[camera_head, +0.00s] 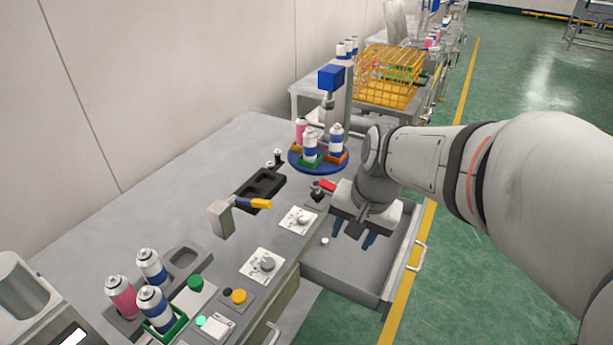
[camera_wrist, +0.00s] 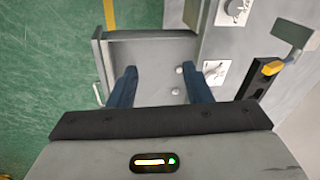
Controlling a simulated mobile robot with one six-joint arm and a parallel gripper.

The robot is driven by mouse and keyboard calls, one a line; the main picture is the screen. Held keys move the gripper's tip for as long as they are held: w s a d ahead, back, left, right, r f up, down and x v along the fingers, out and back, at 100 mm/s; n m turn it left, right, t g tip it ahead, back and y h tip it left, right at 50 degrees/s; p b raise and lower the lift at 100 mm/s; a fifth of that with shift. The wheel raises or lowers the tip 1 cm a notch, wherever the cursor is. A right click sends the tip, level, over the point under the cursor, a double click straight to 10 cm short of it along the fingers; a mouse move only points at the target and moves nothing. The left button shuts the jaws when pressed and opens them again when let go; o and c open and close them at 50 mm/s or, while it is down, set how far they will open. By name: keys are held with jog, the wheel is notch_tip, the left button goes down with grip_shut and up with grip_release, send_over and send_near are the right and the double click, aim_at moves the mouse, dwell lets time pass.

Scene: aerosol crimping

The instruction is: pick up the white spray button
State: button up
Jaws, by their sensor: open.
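A small white button (camera_head: 325,241) lies on the floor of the open grey drawer (camera_head: 345,268), near its left side. In the wrist view two small pale round pieces show in the drawer, one (camera_wrist: 179,70) beside the right finger and one (camera_wrist: 175,91) a little below it in the picture. I cannot tell whether both are spray buttons. My gripper (camera_head: 352,236) is open and empty, pointing down over the drawer. Its two dark blue fingers also show in the wrist view (camera_wrist: 157,70), where both pale pieces appear between them, close to the right one.
The drawer's walls surround the fingers. The grey worktop (camera_head: 165,205) beside it bears a black tray (camera_head: 262,186), a lever with a yellow handle (camera_head: 258,203), and knobs on white plates. A blue turntable (camera_head: 297,162) with spray cans stands behind my gripper.

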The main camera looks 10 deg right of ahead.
jog(key=w+d+f+m+y+b, duration=0.2)
jog(key=w+f+m+b, duration=0.4)
jog(key=w+f+m, duration=0.45)
jog(key=m+y+b, duration=0.2)
jog(key=m+b, duration=0.3)
jog(key=m, duration=0.2)
send_near(326, 240)
jog(key=shift+s+d+f+n, duration=0.15)
jog(key=shift+s+f+n, duration=0.1)
jog(key=shift+f, duration=0.15)
jog(key=shift+x, duration=1.25)
jog(key=b+x, duration=0.1)
jog(key=x, duration=0.1)
jog(key=b+x, duration=0.1)
jog(key=x, duration=0.2)
jog(key=shift+w+a+r, duration=0.1)
jog(key=shift+w+a, duration=0.15)
jog(key=shift+a, duration=0.05)
jog(key=shift+t, duration=0.3)
jog(key=shift+c, duration=0.2)
grip_shut()
